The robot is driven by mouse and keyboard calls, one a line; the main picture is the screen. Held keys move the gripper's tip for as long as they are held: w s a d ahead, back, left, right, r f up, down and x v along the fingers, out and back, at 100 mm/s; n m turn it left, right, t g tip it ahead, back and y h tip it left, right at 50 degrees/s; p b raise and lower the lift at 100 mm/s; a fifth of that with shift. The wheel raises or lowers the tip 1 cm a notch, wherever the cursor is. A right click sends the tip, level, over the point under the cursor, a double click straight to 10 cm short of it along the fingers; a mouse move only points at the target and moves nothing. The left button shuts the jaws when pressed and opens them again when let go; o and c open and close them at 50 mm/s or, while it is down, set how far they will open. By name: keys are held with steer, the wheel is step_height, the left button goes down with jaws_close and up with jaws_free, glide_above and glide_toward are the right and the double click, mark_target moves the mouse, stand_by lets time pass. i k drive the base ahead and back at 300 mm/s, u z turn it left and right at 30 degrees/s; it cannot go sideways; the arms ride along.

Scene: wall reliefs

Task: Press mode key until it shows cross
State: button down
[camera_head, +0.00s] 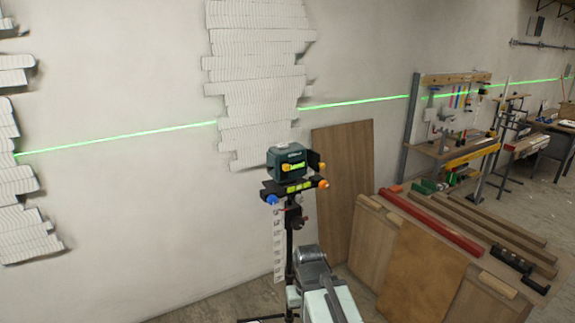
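A dark teal laser level (287,163) sits on a small platform on top of a black tripod (290,235), in the middle of the view. A small pale part shows on its top; I cannot make out which part is the mode key. A single, nearly level green laser line (120,137) runs along the wall on both sides of the level. My gripper (311,258) is low in the view, in front of and below the level, apart from it. Its fingers cannot be made out.
White ribbed relief (255,60) covers the wall behind the level, with more at the left edge. A brown board (342,180) leans on the wall. A wooden bench (410,250) with a red bar (430,222) and timber stands at right. Tool racks (455,120) stand beyond.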

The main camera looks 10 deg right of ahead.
mark_target(282, 146)
steer(key=u, duration=2.45)
steer(key=k, duration=1.05)
steer(key=z, duration=0.75)
steer(key=i, duration=1)
steer(key=u, duration=0.05)
